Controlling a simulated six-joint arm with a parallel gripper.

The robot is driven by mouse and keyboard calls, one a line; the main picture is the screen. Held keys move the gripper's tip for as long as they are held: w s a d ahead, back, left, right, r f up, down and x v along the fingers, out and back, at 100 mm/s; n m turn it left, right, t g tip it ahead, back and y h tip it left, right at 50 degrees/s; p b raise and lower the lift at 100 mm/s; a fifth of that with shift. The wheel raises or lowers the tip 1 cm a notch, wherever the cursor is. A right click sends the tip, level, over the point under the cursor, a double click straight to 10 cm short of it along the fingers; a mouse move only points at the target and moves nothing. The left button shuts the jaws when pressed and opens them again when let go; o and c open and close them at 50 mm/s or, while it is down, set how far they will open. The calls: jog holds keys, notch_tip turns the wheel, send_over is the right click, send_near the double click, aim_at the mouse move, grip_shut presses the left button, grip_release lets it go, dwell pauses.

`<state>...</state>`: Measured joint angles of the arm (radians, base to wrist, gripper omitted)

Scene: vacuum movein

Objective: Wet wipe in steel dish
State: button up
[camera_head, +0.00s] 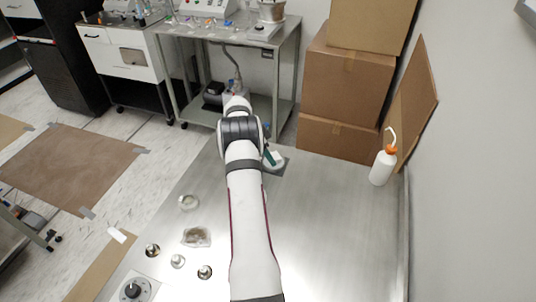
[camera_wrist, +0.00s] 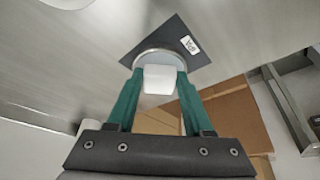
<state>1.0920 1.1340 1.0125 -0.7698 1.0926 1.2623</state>
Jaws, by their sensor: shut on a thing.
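My gripper (camera_wrist: 160,75) has green fingers and is shut on a white wipe (camera_wrist: 160,84), which looks like a small folded block. The wipe is at the round steel dish (camera_wrist: 158,54), overlapping its near side in the wrist view. I cannot tell whether it touches the dish. The dish sits on a dark square mat (camera_wrist: 148,34) with a white label (camera_wrist: 189,44) reading "IPA". In the head view the dish (camera_head: 279,161) shows at the far edge of the steel table, partly hidden by my arm and green finger (camera_head: 270,155).
A white squeeze bottle (camera_head: 383,165) with an orange cap stands at the table's right edge. A small glass dish (camera_head: 188,202), a clear tray (camera_head: 196,237) and several small round metal pieces (camera_head: 178,261) lie left of my arm.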

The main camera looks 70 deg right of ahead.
jog(key=shift+f, duration=0.4)
dwell(0.6)
jog(key=shift+r, duration=0.15)
jog(key=shift+r, duration=3.4)
